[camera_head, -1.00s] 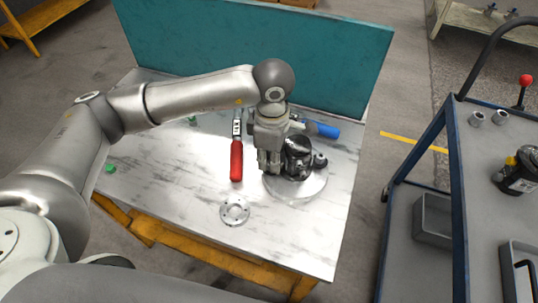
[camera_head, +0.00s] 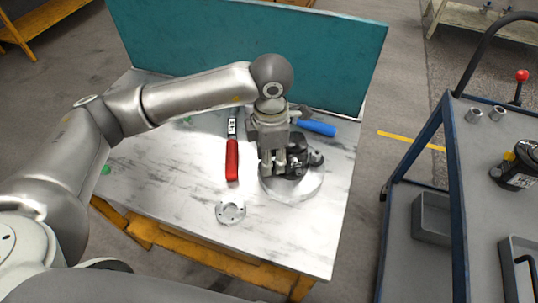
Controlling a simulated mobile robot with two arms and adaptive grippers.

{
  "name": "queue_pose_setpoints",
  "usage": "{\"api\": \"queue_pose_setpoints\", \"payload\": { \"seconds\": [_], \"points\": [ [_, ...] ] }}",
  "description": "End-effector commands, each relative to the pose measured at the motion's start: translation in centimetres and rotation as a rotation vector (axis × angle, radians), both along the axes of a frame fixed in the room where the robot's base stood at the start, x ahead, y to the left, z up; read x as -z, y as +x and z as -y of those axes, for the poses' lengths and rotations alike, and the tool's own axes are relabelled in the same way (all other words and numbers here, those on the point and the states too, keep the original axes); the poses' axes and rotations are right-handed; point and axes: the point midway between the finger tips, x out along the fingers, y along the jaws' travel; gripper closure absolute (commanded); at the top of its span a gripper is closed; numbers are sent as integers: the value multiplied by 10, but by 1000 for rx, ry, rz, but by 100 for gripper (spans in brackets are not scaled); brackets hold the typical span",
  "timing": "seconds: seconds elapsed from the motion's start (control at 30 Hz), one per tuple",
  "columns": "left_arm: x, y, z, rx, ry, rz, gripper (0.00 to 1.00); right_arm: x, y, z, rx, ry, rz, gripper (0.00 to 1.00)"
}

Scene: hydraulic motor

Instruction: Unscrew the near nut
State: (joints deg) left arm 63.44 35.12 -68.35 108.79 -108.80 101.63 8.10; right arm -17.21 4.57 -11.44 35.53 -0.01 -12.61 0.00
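The black hydraulic motor (camera_head: 298,160) stands on a round, pale metal plate (camera_head: 300,191) at the right side of the table. My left gripper (camera_head: 273,170) points down at the motor's left near side. Its two fingers show a narrow gap between them, low and close to the motor. The fingers hide that part of the motor, and I cannot make out the near nut or whether they touch it. My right gripper is not in view.
A flanged metal ring (camera_head: 231,211) lies on the table (camera_head: 170,180) in front. A red-handled tool (camera_head: 232,160) lies left of the gripper, and a blue-handled tool (camera_head: 317,127) lies behind the motor. A teal panel (camera_head: 240,50) closes the back. A grey cart (camera_head: 480,190) stands at right.

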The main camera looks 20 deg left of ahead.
Motion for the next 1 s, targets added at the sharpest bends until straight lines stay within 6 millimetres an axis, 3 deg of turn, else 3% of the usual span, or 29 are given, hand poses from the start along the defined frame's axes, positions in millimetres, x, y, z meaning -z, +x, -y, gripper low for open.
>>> {"api": "queue_pose_setpoints", "payload": {
  "seconds": [0.77, 1.0],
  "points": [
    [3, 3, -11, 2, 2, 2, 70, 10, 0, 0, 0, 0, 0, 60],
    [8, 4, -11, 214, 2, 5, 70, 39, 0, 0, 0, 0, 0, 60]
  ]
}}
